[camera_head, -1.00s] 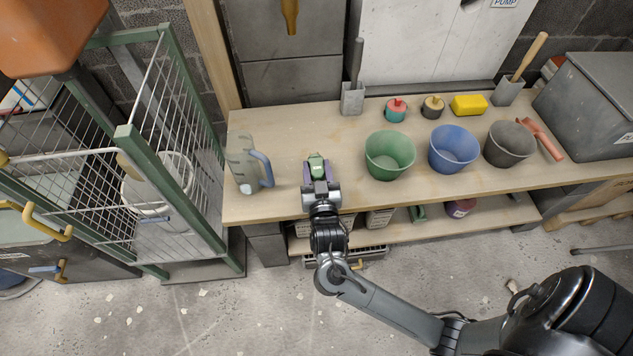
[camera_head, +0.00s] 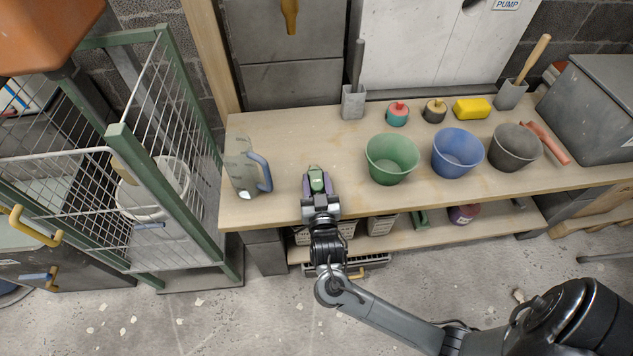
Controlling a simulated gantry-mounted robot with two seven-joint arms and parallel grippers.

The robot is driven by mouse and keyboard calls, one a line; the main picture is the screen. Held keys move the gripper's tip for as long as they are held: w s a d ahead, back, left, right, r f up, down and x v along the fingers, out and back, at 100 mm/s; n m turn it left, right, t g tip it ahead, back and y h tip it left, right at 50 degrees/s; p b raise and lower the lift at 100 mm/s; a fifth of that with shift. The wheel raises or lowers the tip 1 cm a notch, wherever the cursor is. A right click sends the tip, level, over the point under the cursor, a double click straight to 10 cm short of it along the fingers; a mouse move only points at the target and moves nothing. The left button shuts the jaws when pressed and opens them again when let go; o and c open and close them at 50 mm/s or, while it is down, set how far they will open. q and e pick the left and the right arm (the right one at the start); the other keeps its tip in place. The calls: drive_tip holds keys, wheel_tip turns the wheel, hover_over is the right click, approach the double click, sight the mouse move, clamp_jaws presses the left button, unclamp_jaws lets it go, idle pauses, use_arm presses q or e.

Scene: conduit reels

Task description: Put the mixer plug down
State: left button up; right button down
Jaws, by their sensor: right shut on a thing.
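The green plug (camera_head: 316,181), which I take to be the mixer plug, is between the purple-lined fingers of my right gripper (camera_head: 317,183). The gripper is shut on it. Its wrist reaches over the front edge of the wooden bench (camera_head: 290,140), and the plug is over the bench top between the jug and the green bucket. I cannot tell whether the plug touches the bench top. The gripper partly hides its lower part. My left gripper is not in view.
A clear jug with a blue handle (camera_head: 243,168) stands to the left. Green (camera_head: 391,160), blue (camera_head: 457,153) and dark grey (camera_head: 513,148) buckets stand to the right. Behind the plug the bench is bare. A green-framed wire cage (camera_head: 150,185) stands left of the bench.

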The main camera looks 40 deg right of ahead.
drive_tip(key=shift+s+f, duration=0.15)
drive_tip(key=shift+f, duration=0.6)
drive_tip(key=c, duration=0.5)
unclamp_jaws()
drive_tip(key=shift+f, duration=0.15)
drive_tip(key=shift+c, duration=0.2)
drive_tip(key=shift+r, duration=0.25)
drive_tip(key=shift+s+a+r+p, duration=0.6)
drive_tip(key=shift+s+r+p, duration=0.15)
drive_tip(key=p+v, duration=0.3)
drive_tip(key=v, duration=0.7)
